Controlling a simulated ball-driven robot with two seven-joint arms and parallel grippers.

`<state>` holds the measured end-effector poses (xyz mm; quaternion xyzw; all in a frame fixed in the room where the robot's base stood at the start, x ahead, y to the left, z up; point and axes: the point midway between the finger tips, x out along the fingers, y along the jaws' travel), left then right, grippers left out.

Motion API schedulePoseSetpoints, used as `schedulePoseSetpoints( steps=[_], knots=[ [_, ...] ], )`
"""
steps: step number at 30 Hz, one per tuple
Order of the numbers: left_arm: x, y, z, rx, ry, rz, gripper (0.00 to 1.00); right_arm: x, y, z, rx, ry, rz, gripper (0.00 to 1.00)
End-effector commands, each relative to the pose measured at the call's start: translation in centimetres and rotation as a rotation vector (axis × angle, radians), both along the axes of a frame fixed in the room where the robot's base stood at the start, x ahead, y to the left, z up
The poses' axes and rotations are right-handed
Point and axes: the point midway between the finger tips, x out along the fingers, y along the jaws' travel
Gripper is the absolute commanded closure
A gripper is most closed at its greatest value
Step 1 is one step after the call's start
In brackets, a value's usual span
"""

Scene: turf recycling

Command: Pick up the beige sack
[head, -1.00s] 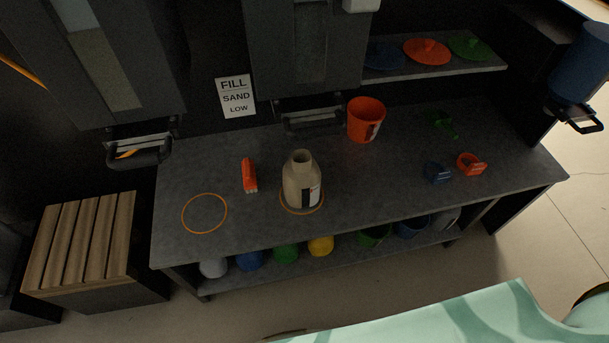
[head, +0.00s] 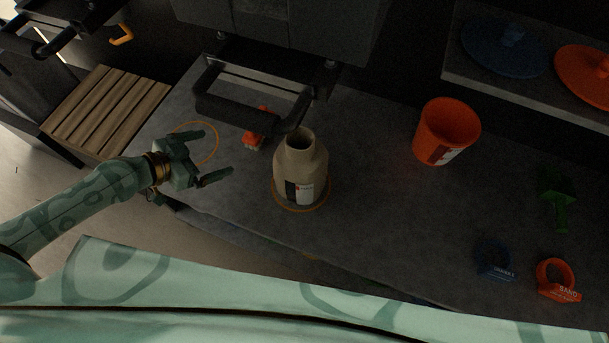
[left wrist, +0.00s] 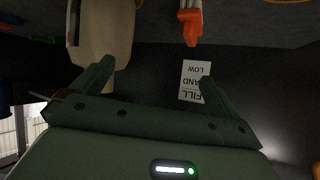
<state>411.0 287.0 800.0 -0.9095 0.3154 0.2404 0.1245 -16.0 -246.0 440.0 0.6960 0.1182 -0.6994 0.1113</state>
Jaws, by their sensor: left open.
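The beige sack (head: 301,168) stands upright on the grey counter, inside an orange ring, with an open neck and a black, white and red label low on its front. My left gripper (head: 222,156) is open and empty, to the left of the sack and apart from it. In the left wrist view the sack (left wrist: 108,30) appears upside down, beyond the left finger of my gripper (left wrist: 152,82). My right gripper is not in view.
A dark handle (head: 240,112) hangs above. An orange bucket (head: 445,132) stands right of the sack. Blue (head: 494,262), orange (head: 556,280) and green (head: 557,198) items lie farther right.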

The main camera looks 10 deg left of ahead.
Motion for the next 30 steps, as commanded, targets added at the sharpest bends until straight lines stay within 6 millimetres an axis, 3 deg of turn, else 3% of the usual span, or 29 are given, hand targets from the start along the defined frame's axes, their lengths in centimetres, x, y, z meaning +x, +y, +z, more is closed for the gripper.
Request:
schedulePoseSetpoints(
  steps=[1,3,7,11,14,21,30],
  knots=[
    [-0.3,-2.1,0.4,-0.035,-0.014,-0.084,0.0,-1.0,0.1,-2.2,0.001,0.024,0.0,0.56],
    [-1.1,-4.6,2.7,-0.086,-0.032,-0.175,0.0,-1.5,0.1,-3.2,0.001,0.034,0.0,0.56],
    [-2.5,-7.3,5.3,-0.144,-0.042,-0.273,0.0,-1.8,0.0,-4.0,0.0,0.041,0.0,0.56],
    [-2.3,-8.8,6.2,-0.164,-0.051,-0.296,0.0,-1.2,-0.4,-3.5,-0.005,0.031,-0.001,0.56],
    [-1.3,-10.4,6.0,-0.165,-0.056,-0.299,0.0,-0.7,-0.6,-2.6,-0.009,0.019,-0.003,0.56],
    [1.7,-14.9,3.3,-0.166,-0.049,-0.295,0.0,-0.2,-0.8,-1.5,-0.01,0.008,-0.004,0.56],
    [3.1,-17.2,1.7,-0.164,-0.044,-0.295,0.0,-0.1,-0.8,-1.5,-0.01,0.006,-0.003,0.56]
  ],
)
